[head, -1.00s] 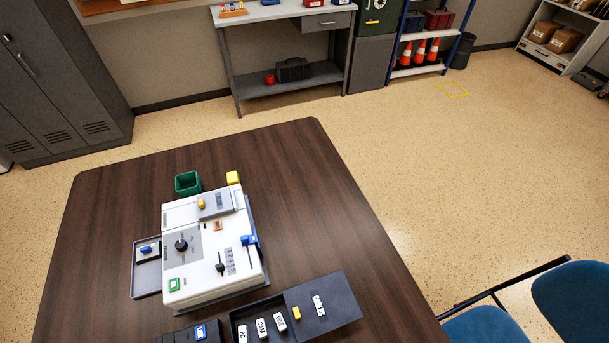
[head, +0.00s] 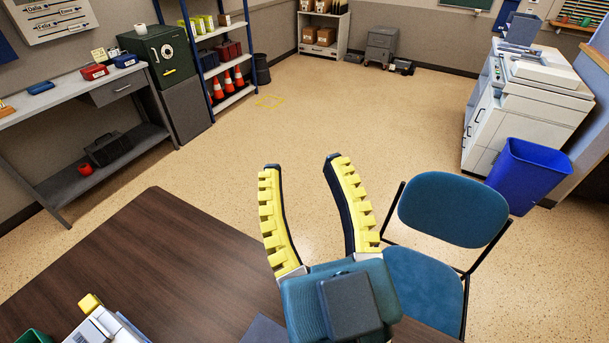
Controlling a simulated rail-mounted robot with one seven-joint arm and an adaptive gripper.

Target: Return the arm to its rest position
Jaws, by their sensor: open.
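My gripper (head: 302,167) is in the lower middle of the head view, pointing away from me. Its two yellow ribbed fingers are spread apart with nothing between them. It is in front of the right part of the dark wooden table (head: 160,255) and the floor beyond, and I cannot tell its height. My gripper hides part of the table's right side. The rest of my arm is out of view below.
A blue chair (head: 452,210) stands just right of my gripper. The white device (head: 105,328) and the green box (head: 33,336) show only partly at the lower left. A blue bin (head: 525,175) and a copier (head: 525,105) stand at the right. The middle floor is clear.

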